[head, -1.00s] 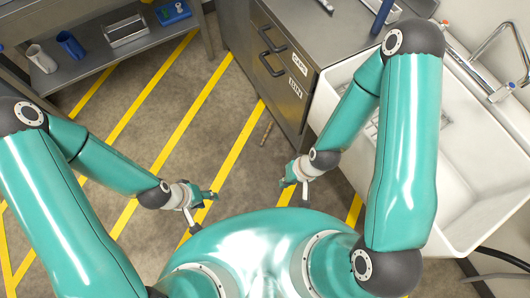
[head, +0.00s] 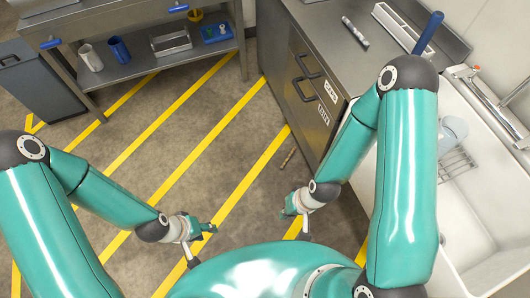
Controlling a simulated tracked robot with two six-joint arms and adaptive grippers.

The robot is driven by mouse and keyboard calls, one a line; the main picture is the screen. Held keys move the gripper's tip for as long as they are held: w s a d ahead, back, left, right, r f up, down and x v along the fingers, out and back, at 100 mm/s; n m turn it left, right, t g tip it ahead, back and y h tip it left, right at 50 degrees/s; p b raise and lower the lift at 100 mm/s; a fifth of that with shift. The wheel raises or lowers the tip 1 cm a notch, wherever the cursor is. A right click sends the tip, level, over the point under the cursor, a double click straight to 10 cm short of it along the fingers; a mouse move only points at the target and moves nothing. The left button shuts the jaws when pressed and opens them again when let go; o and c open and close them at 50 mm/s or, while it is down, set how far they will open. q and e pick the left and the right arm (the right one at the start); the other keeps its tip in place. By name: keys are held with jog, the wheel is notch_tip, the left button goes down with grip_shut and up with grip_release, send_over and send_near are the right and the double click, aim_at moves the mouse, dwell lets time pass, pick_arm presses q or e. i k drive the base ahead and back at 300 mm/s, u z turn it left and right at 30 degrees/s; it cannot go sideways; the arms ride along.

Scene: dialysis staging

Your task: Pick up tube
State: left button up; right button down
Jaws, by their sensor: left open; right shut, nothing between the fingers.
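A thin brown tube-like piece (head: 289,157) lies on the floor near the foot of the steel cabinet; it is too small to tell what it is. A short silver tube-like object (head: 355,32) with a dark band lies on the steel counter. I cannot tell which one is the tube. My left gripper (head: 208,230) is open and empty, low over the floor, left of the brown piece. My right gripper (head: 286,212) is shut and empty, nearer to me than the brown piece and apart from it.
The steel counter (head: 328,62) and its drawers are ahead right, beside a white sink (head: 462,235). A blue cylinder (head: 428,33) leans at the counter's edge. A shelf (head: 133,72) with white and blue cups stands back left. Yellow-striped floor between is clear.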

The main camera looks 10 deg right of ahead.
aim_at(288, 157)
jog(key=u, duration=0.25)
jog(key=i, duration=1.65)
jog(key=z, duration=0.65)
jog(key=k, duration=0.85)
jog(key=z, duration=0.2)
jog(key=i, duration=0.85)
jog(key=u, duration=0.1)
